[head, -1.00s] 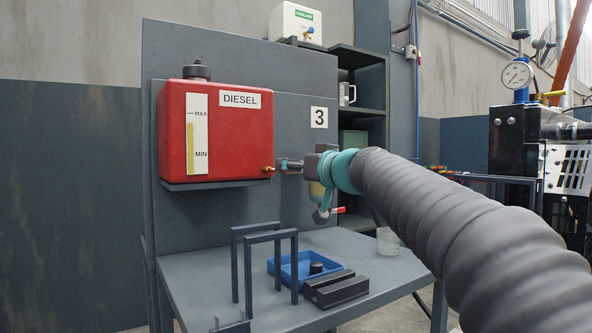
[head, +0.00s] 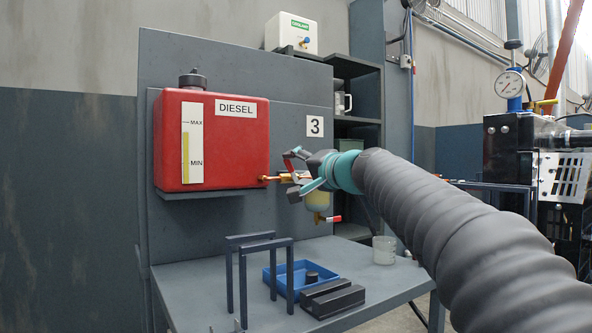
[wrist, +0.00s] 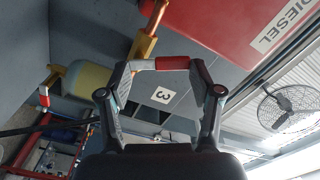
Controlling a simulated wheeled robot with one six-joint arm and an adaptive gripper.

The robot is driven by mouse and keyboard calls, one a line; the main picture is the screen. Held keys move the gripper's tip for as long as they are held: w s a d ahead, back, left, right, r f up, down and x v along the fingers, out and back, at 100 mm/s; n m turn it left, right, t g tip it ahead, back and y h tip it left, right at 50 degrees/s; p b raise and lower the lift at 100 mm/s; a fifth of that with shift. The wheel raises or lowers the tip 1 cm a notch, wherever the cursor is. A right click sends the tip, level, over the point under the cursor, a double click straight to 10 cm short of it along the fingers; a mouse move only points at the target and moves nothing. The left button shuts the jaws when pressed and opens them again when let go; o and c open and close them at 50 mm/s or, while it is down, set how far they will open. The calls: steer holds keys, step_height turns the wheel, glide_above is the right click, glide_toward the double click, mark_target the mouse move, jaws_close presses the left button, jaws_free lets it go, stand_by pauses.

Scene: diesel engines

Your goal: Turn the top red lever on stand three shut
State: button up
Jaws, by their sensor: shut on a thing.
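The top red lever (wrist: 172,63) lies between my fingertips in the wrist view. My gripper (wrist: 165,66) is shut on it, with the fingers bowed around the red grip. In the head view my gripper (head: 296,160) is at the fuel line, right of the red diesel tank (head: 230,150). A brass fitting (head: 272,179) comes out of the tank there. The yellowish filter bowl (head: 317,200) hangs below my gripper; it also shows in the wrist view (wrist: 88,80). A lower red lever (head: 333,219) sits under the bowl. My gripper partly hides the valve body.
The sign 3 (head: 315,126) is on the grey back panel. On the bench (head: 205,285) stand a dark frame (head: 260,243), a blue tray (head: 283,272), a black block (head: 333,300) and a clear beaker (head: 384,250). An engine with a gauge (head: 509,84) stands at right.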

steer(key=shift+w+d+m+p, duration=0.1)
steer(key=shift+d+m+p, duration=0.1)
steer(key=shift+m, duration=0.75)
steer(key=shift+w+d+m+p, duration=0.1)
steer(key=shift+w+m+p, duration=0.05)
steer(key=shift+m, duration=0.75)
steer(key=shift+w+d+m+p, duration=0.1)
steer(key=shift+d+m+p, duration=0.1)
steer(key=shift+m, duration=0.75)
steer(key=o, duration=1.1)
steer(key=shift+o, duration=0.2)
steer(key=v, duration=1.2)
steer(key=shift+f, duration=0.1)
